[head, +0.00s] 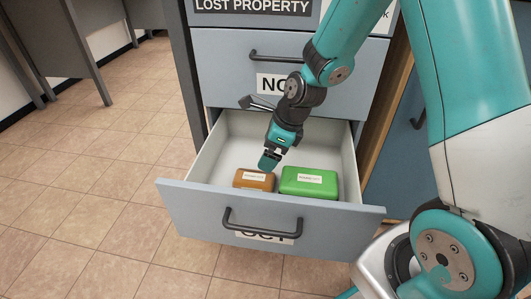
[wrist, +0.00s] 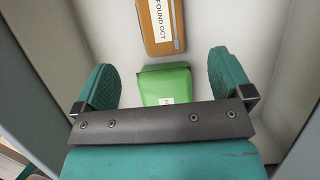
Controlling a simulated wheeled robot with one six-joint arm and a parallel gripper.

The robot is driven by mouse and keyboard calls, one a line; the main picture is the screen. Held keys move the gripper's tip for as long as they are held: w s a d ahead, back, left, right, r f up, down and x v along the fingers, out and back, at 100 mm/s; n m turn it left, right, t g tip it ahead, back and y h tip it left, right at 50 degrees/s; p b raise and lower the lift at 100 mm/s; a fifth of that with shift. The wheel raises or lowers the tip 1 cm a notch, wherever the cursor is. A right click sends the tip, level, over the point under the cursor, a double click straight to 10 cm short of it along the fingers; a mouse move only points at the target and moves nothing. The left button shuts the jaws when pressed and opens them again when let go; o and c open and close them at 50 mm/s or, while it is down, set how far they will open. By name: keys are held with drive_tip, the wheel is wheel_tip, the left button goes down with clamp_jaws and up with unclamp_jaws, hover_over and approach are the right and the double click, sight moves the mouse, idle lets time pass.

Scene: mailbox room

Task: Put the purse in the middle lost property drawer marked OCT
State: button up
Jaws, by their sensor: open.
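The OCT drawer (head: 190,203) is pulled open in the head view, its marking partly behind the handle. Two labelled items lie on its floor. One is a green, rounded item (head: 306,191); the other is a smaller orange-brown one (head: 246,183) to its left. I cannot tell for sure which is the purse. My gripper (head: 269,161) is open and points down inside the drawer, above and behind the items. In the wrist view the green item (wrist: 166,84) shows between the spread fingers, partly hidden by the gripper; the orange item (wrist: 161,25), labelled FOUND OCT, lies beyond.
A shut drawer (head: 225,60) with a partly hidden NO marking is above the open one, under a LOST PROPERTY sign (head: 252,6). The drawer walls stand close around my gripper. The tiled floor (head: 110,200) to the left is clear, with a grey table (head: 80,35) behind.

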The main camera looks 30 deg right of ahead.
drive_tip(key=s+a+r+n+g, duration=0.1)
drive_tip(key=s+a+r+n, duration=0.7)
drive_tip(key=r+n, duration=0.55)
drive_tip(key=s+a+r+n, duration=0.1)
drive_tip(key=s+r+n, duration=0.1)
drive_tip(key=s+n, duration=0.5)
drive_tip(key=s+r+n+g, duration=0.1)
drive_tip(key=s+r+n, duration=0.1)
drive_tip(key=s+n, duration=0.5)
drive_tip(key=n, duration=0.4)
drive_tip(key=shift+s+a+r+n+g+y, duration=0.15)
drive_tip(key=shift+s+a+n+g+y, duration=0.05)
drive_tip(key=shift+a+n+g+y, duration=0.15)
